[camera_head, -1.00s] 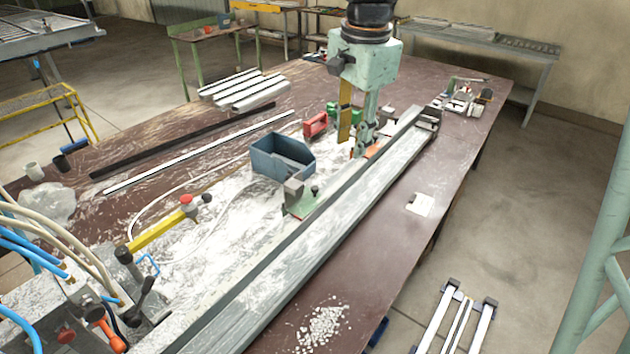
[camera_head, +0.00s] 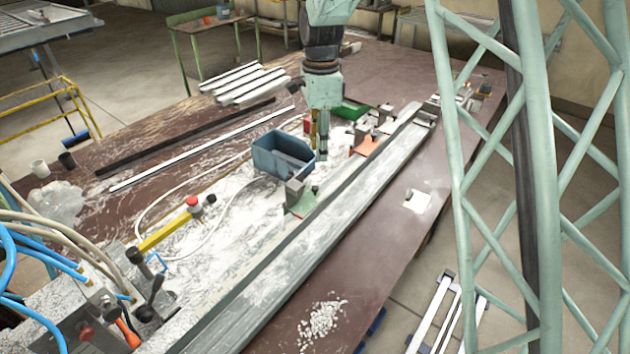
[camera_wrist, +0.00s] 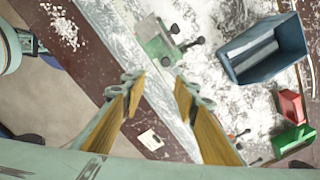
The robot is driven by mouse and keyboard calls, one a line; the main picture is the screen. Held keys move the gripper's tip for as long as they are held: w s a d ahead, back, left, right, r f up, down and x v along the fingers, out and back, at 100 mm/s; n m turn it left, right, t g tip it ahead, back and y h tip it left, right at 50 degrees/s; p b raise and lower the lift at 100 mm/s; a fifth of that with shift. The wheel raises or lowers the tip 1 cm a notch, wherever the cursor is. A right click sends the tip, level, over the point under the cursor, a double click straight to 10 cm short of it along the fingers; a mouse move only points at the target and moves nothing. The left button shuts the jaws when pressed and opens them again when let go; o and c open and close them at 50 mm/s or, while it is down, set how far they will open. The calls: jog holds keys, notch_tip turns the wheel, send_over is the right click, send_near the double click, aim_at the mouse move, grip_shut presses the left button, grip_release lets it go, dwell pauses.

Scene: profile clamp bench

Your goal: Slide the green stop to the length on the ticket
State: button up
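The green stop (camera_head: 301,205), with a grey block and dark knob, sits at the long grey rail (camera_head: 290,270), on its bin side. In the wrist view the green stop (camera_wrist: 160,46) shows beyond my fingertips, with the rail (camera_wrist: 130,35) running diagonally. My gripper (camera_head: 321,155) hangs behind the stop, further along the bench. Its yellow-faced fingers are apart with nothing between them in the wrist view (camera_wrist: 159,78). The white ticket (camera_head: 417,201) lies on the brown bench right of the rail, also in the wrist view (camera_wrist: 151,140); its writing is too small to read.
A blue bin (camera_head: 270,160) stands close left of my gripper. An orange piece (camera_head: 367,147) and a green part (camera_head: 350,110) lie behind it. White chips (camera_head: 322,320) are piled at the front. A yellow bar (camera_head: 165,233) and hoses lie front left. Brown bench right of the rail is mostly clear.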

aim_at(315, 187)
jog(key=shift+w+a+f+m+p, duration=0.35)
jog(key=shift+w+a+f, duration=0.25)
jog(key=shift+w+f, duration=0.3)
jog(key=shift+s+f, duration=0.15)
jog(key=shift+f, duration=0.05)
jog(key=shift+f, duration=6.8)
jog(key=shift+c, duration=0.7)
grip_shut()
